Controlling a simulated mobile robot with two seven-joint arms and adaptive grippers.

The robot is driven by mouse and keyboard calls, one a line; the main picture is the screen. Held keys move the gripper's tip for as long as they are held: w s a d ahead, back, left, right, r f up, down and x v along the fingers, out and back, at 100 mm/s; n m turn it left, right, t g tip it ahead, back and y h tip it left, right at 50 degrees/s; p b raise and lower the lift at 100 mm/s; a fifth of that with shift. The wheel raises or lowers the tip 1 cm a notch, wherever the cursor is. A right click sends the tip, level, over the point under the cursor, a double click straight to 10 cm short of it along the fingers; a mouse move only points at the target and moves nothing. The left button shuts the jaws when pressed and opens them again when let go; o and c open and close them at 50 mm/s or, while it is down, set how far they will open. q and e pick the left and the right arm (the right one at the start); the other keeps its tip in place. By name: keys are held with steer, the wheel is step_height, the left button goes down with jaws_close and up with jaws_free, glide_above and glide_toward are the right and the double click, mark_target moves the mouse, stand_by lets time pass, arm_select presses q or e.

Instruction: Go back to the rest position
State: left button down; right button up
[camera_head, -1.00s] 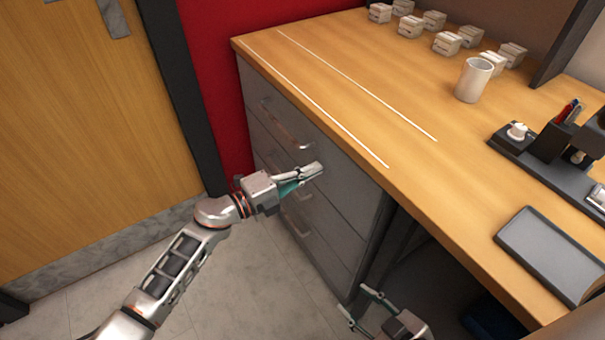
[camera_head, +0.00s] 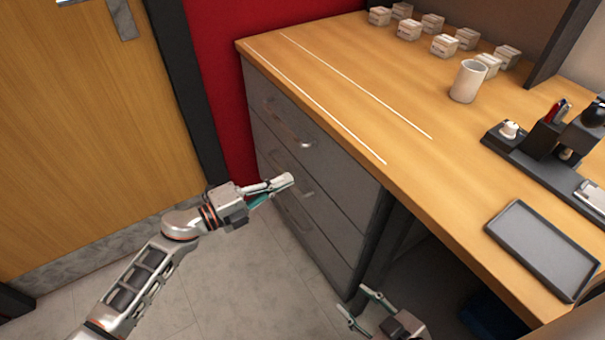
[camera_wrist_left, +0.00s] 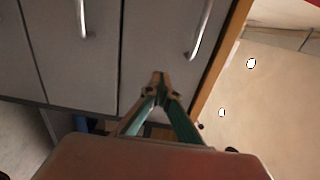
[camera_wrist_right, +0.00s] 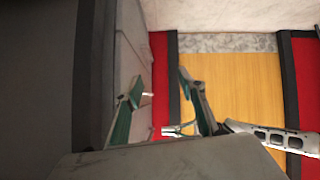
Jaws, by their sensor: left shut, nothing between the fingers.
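My left gripper (camera_head: 287,182) is shut and empty in front of the grey drawer cabinet (camera_head: 335,200), in the head view. In the left wrist view its fingertips (camera_wrist_left: 160,82) meet, with the drawer fronts and two metal handles beyond them. My right gripper (camera_head: 357,303) is low at the bottom of the head view, beside the cabinet's near end. In the right wrist view its two fingers (camera_wrist_right: 160,85) are spread apart with nothing between them.
The wooden desk (camera_head: 400,150) stands above the drawers. It bears a white mug (camera_head: 467,82), several small boxes (camera_head: 445,45), a black organiser (camera_head: 545,140) and a grey tray (camera_head: 543,250). The floor (camera_head: 240,280) left of the cabinet is clear. A wooden door (camera_head: 90,110) stands at left.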

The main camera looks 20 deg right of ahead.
arm_select(q)
steer(key=s+a+r+n+t+y+p, duration=0.1)
steer(key=s+a+n+t+y+p, duration=0.3)
steer(key=a+n, duration=0.35)
steer(key=s+a+r+n+t+y+p, duration=0.1)
steer(key=s+a+n+t+y+p, duration=0.15)
steer(key=a+n+t, duration=0.55)
steer(key=s+a+f+n+g+y+p, duration=0.1)
steer(key=s+a+f+n+g+y, duration=0.1)
steer(key=s, duration=0.5)
steer(key=s+a+f+n+g+y+p, duration=0.2)
steer(key=s+a+f+n, duration=0.3)
steer(key=s+a, duration=0.3)
steer(key=s+a+f+n+g+y+p, duration=0.1)
steer(key=s+a+f+n+g+y, duration=0.1)
steer(key=s+a+f+n+y, duration=0.2)
steer(key=s+a+n, duration=0.1)
steer(key=s+n, duration=0.1)
steer(key=s, duration=0.1)
steer(key=shift+s+f+g+p, duration=0.15)
steer(key=shift+s+g+p, duration=0.15)
steer(key=shift+s+p, duration=0.05)
arm_select(e)
steer(key=shift+m, duration=0.4)
steer(key=r, duration=0.2)
steer(key=s+r, duration=0.1)
steer(key=r, duration=0.1)
steer(key=shift+s+r, duration=0.2)
steer(key=shift+r, duration=0.2)
